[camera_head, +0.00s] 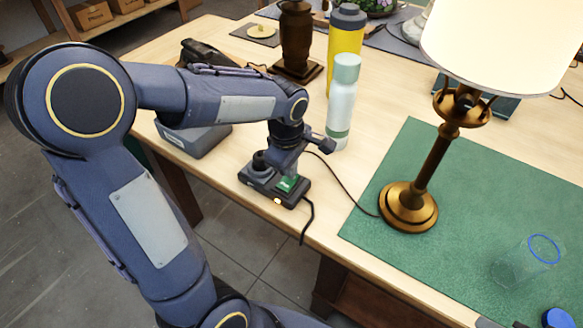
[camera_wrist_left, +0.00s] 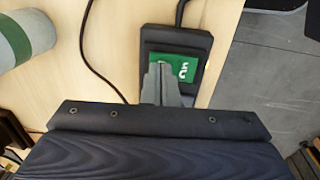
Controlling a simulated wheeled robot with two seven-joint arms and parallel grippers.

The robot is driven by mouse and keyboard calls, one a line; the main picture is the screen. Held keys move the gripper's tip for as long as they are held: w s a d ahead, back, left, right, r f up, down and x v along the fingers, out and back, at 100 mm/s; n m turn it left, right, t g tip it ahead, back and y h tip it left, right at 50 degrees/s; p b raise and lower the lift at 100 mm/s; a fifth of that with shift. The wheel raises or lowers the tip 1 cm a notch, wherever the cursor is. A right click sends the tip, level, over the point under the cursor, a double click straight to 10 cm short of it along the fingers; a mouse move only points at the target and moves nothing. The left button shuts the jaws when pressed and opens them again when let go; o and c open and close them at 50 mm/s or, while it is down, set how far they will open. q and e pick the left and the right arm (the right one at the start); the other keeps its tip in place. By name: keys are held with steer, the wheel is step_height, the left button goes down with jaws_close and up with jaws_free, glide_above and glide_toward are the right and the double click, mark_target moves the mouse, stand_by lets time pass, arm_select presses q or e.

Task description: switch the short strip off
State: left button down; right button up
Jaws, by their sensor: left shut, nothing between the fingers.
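The short strip (camera_head: 296,198) is a small dark block near the table's front edge. It carries a green label (camera_head: 287,183), a small amber light that looks lit, and a black plug at its left end. My left gripper (camera_head: 285,176) points down over the strip, shut and empty. In the left wrist view the strip (camera_wrist_left: 203,45) lies under the shut fingertips (camera_wrist_left: 160,68), which overlap the green label. I cannot tell whether they touch it. The switch itself is hidden or too small to make out. My right gripper is not in view.
A brass lamp (camera_head: 433,165) with a bright shade stands on a green mat (camera_head: 460,220), its cord running left. A pale bottle (camera_head: 342,105) and a yellow bottle (camera_head: 346,40) stand behind the strip. A grey box (camera_head: 195,140) is left.

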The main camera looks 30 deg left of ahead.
arm_select(q)
steer(key=shift+f, duration=0.2)
